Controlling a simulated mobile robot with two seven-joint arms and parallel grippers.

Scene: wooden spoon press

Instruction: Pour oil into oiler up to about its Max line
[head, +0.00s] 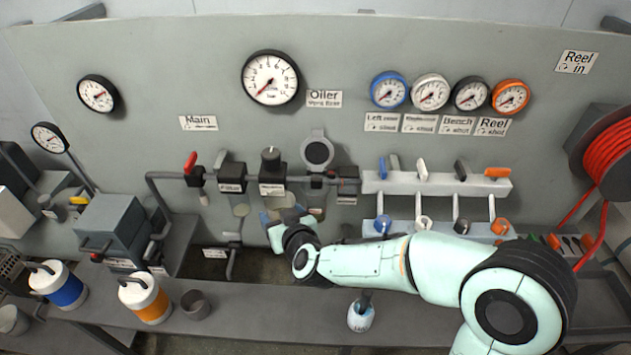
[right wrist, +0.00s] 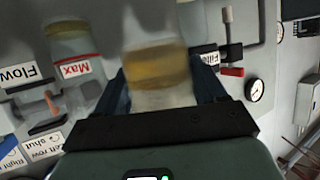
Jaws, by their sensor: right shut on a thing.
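My right gripper (head: 288,216) is at the front of the panel, just below the row of air units. In the right wrist view its dark fingers (right wrist: 162,92) are shut on a translucent vessel (right wrist: 155,72) with amber oil in it. The oiler bowl (head: 318,213) is just right of this gripper in the head view, partly hidden by it. In the right wrist view, the clear oiler bowl (right wrist: 72,40) with a red "Max" label is beside the held vessel, apart from it. Its oil level is hard to read. My left gripper is out of view.
A filter unit (head: 232,180) is left of the gripper and a white manifold with coloured levers (head: 435,183) is right. A blue-banded canister (head: 62,288), an orange-banded canister (head: 147,300), a grey cup (head: 194,304) and a small white-blue container (head: 361,316) stand below.

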